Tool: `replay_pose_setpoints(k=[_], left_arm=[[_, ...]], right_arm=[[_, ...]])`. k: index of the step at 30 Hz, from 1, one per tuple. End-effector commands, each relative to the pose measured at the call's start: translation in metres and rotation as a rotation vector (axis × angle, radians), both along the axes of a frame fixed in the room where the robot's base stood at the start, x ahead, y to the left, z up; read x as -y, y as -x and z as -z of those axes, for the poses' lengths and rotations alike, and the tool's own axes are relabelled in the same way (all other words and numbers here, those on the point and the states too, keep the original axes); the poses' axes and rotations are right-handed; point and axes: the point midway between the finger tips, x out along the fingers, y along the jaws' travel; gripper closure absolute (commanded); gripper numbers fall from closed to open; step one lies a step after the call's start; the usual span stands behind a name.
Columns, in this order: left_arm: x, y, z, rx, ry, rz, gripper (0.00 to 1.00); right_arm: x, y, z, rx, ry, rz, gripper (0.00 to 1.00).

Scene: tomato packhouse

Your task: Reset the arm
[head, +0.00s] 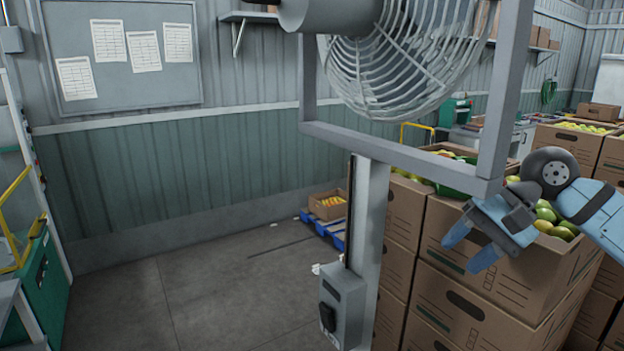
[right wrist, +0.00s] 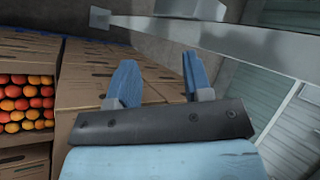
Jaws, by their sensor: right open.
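My right gripper (head: 466,246) is at the right of the head view, in front of a stacked cardboard box (head: 500,272) of green and yellow tomatoes. Its arm bends in from the right edge, over the boxes. The right wrist view shows its two blue fingers (right wrist: 157,82) spread apart with nothing between them. Cardboard box sides lie behind the fingers there. My left gripper is in neither view.
A grey post (head: 368,230) with a framed fan (head: 405,60) stands just left of my right gripper. A box on a blue pallet (head: 328,230) sits on the floor behind. A green machine (head: 45,270) stands at left.

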Motion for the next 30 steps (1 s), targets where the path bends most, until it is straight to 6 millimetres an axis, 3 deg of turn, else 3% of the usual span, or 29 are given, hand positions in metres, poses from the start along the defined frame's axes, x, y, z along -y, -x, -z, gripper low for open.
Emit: replay_pose_setpoints(k=[1,3,6,9,14,17,21,22,26,30], left_arm=[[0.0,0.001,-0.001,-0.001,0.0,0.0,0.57],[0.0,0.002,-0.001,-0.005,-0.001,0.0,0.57],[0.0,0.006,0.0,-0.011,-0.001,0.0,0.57],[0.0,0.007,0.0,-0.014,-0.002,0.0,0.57],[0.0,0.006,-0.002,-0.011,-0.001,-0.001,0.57],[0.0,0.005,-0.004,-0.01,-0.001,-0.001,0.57],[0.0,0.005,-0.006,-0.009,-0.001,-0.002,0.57],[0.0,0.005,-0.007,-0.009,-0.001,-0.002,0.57],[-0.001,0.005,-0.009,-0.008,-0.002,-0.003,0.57],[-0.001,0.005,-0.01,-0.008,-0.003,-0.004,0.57]], right_arm=[[-0.027,0.006,0.019,-0.108,-0.133,0.024,0.54],[-0.058,0.014,0.035,-0.275,-0.324,0.083,0.54],[-0.095,0.023,0.05,-0.552,-0.586,0.187,0.54],[-0.118,0.029,0.064,-0.868,-0.829,0.309,0.54],[-0.132,0.027,0.093,-1.434,-1.182,0.53,0.54],[-0.127,0.023,0.124,-1.817,-1.381,0.678,0.54],[-0.112,0.026,0.191,-2.379,-1.639,0.888,0.54],[-0.108,0.03,0.209,2.47,1.671,-0.919,0.54],[-0.092,0.061,0.294,2.028,1.288,-0.738,0.54],[-0.083,0.117,0.378,1.595,0.983,-0.553,0.54]])
